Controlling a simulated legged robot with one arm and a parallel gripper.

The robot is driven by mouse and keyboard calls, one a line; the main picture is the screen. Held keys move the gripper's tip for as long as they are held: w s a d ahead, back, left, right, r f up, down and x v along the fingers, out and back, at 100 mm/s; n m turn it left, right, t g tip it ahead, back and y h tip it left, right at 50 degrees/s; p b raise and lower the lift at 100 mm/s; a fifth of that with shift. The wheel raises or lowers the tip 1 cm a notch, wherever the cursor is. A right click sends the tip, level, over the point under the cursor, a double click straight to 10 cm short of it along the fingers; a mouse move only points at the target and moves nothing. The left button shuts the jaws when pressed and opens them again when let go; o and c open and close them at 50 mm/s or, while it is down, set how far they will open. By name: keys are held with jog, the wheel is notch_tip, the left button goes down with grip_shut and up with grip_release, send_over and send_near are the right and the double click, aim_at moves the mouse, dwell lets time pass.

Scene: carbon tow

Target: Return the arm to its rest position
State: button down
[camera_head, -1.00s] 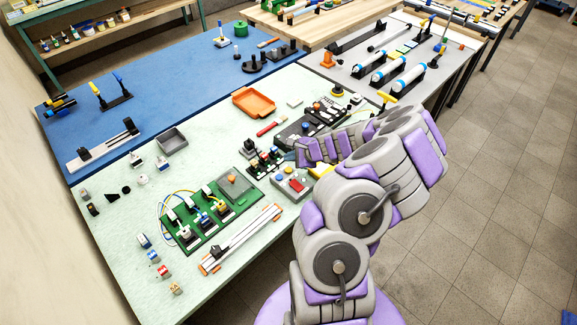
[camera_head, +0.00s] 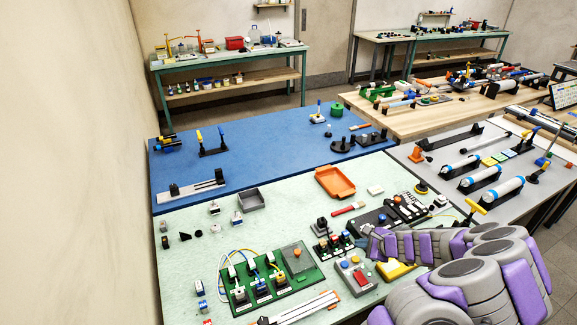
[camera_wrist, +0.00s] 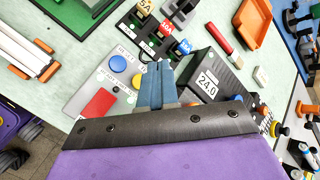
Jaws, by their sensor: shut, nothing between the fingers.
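My purple and grey arm reaches in from the lower right of the head view. My gripper (camera_wrist: 157,84) shows in the wrist view with its grey-blue fingers together and nothing between them. It points over the pale green table (camera_head: 300,195), between a grey box with blue, yellow and red buttons (camera_wrist: 103,90) and a black unit reading 24.0 (camera_wrist: 208,78). In the head view the gripper end (camera_head: 375,236) is beside that black unit (camera_head: 390,212). Its height above the table is hard to tell.
A green board with wired modules (camera_head: 270,275), an orange tray (camera_head: 335,182) and a grey tray (camera_head: 251,199) lie on the table. A blue table (camera_head: 270,155) adjoins behind. A grey table with cylinders (camera_head: 480,180) stands right. The floor (camera_head: 566,243) at far right looks clear.

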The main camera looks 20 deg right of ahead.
jog(key=shift+a+r, duration=0.1)
jog(key=w+a+r+n+g+y, duration=0.1)
jog(key=a+r+n+y, duration=0.1)
jog(key=a+r+n, duration=0.65)
jog(key=w+a+r+n+g+y, duration=0.15)
jog(key=a+r, duration=0.45)
jog(key=a, duration=0.7)
jog(key=s+a+r+n+g, duration=0.4)
jog(key=s+a+r+n, duration=0.25)
jog(key=s+a, duration=0.45)
jog(key=s+d+r+n+g+h, duration=0.1)
jog(key=s+n+g+h, duration=0.3)
jog(key=s, duration=2)
jog(key=r+n+h, duration=0.1)
jog(key=n+h, duration=0.1)
jog(key=n, duration=0.1)
jog(key=shift+d+r, duration=0.15)
jog(key=shift+d, duration=0.2)
jog(key=shift+w, duration=0.1)
